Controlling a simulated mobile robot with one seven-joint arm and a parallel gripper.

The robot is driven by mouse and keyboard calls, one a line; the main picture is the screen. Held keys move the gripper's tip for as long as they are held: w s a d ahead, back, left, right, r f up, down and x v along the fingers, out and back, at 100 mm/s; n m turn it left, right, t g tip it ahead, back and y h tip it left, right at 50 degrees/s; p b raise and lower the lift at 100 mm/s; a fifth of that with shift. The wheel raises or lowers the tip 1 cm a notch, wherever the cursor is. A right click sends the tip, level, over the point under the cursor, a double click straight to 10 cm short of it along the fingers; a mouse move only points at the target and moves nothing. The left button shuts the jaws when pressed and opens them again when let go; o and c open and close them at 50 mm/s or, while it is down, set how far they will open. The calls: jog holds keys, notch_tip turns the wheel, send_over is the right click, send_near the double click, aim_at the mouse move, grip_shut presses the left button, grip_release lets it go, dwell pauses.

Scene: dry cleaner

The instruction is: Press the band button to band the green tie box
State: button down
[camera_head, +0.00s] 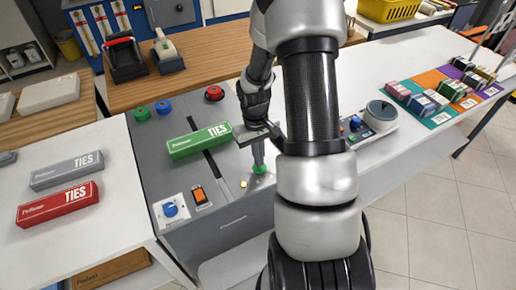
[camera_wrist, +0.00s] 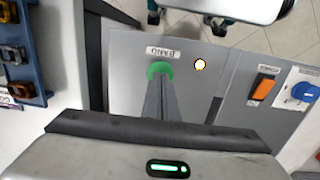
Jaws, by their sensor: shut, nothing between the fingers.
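The green tie box (camera_head: 199,141) lies on the grey machine top (camera_head: 148,155), across a dark slot (camera_head: 217,173). A green round button (camera_head: 260,169) sits near the machine's front edge. It also shows in the wrist view (camera_wrist: 154,68), beside a small label (camera_wrist: 162,51) that I cannot read surely. My gripper (camera_head: 257,162) is shut and empty, pointing down with its tips over the green button. In the wrist view the fingers (camera_wrist: 160,82) cover part of the button. I cannot tell whether they press it. A small lamp (camera_wrist: 200,64) beside it glows yellow.
The machine also has an orange switch (camera_head: 199,196), a blue knob (camera_head: 170,209), and red (camera_head: 214,93), blue (camera_head: 163,107) and green round parts at its back. Grey (camera_head: 66,171) and red (camera_head: 58,204) tie boxes lie on the left table. A device with a dial (camera_head: 381,112) stands right.

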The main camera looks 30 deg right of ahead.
jog(key=shift+f, duration=0.4)
notch_tip(320, 180, down, 2)
jog(key=shift+s+f+b, duration=0.1)
jog(key=shift+b, duration=0.85)
jog(key=shift+s, duration=0.25)
jog(key=shift+f, duration=0.1)
jog(key=shift+w+r+p, duration=0.1)
jog(key=shift+r+p, duration=0.35)
jog(key=shift+r, duration=0.1)
notch_tip(320, 180, up, 14)
jog(key=w+p, duration=0.1)
jog(key=p, duration=0.2)
jog(key=shift+w+a+r, duration=0.15)
jog(key=shift+w+a, duration=0.05)
